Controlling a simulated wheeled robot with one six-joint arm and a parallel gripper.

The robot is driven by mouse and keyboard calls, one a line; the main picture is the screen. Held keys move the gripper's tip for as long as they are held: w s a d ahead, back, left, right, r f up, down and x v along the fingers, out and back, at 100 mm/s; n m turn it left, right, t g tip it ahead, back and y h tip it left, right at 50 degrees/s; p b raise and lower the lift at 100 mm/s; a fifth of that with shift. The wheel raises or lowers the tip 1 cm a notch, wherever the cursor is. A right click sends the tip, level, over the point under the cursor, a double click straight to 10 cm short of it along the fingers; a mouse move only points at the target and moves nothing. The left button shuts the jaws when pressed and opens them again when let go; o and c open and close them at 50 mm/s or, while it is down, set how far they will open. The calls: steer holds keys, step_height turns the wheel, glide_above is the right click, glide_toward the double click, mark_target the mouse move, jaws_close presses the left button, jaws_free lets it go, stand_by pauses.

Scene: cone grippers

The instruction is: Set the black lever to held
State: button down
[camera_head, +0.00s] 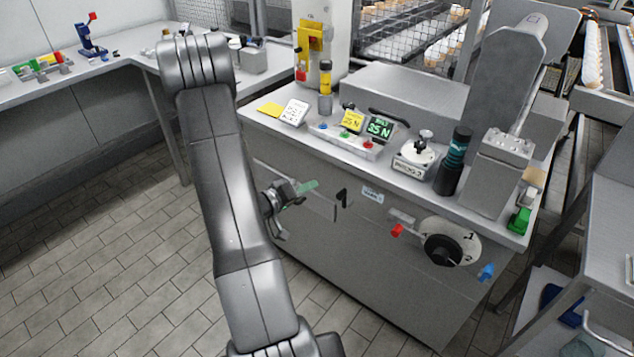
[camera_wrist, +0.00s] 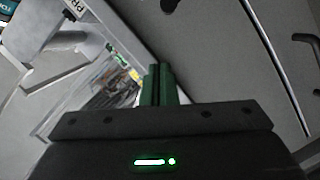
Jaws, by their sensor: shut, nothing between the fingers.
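A small black lever-like piece (camera_head: 342,197) sticks out from the front face of the grey cabinet (camera_head: 330,250), beside a pale label (camera_head: 372,195) too small to read. I cannot tell its setting. My gripper (camera_head: 308,186) is to the left of it, apart from it, in front of the cabinet face. Its green fingers (camera_wrist: 158,85) are shut together and empty in the wrist view. A black rotary knob (camera_head: 442,250) sits on a pale dial marked 1 and 2, farther right on the same face.
A red knob (camera_head: 397,230) and a blue knob (camera_head: 487,271) flank the dial. The cabinet top carries a green display (camera_head: 380,129), a black cylinder (camera_head: 453,162) and a grey press-like machine (camera_head: 505,100). The tiled floor (camera_head: 120,260) at left is clear.

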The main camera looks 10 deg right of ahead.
steer(key=shift+m, duration=0.5)
steer(key=b+v, duration=0.1)
steer(key=b, duration=0.1)
steer(key=b+v, duration=0.3)
steer(key=b, duration=0.1)
steer(key=shift+w+a+f, duration=0.2)
steer(key=shift+a+f, duration=0.15)
steer(key=shift+r+b, duration=0.1)
steer(key=shift+b, duration=0.25)
steer(key=w+d+f+b, duration=0.2)
steer(key=d+f+b, duration=0.1)
steer(key=d, duration=0.7)
steer(key=shift+d+f, duration=0.25)
steer(key=shift+f, duration=0.2)
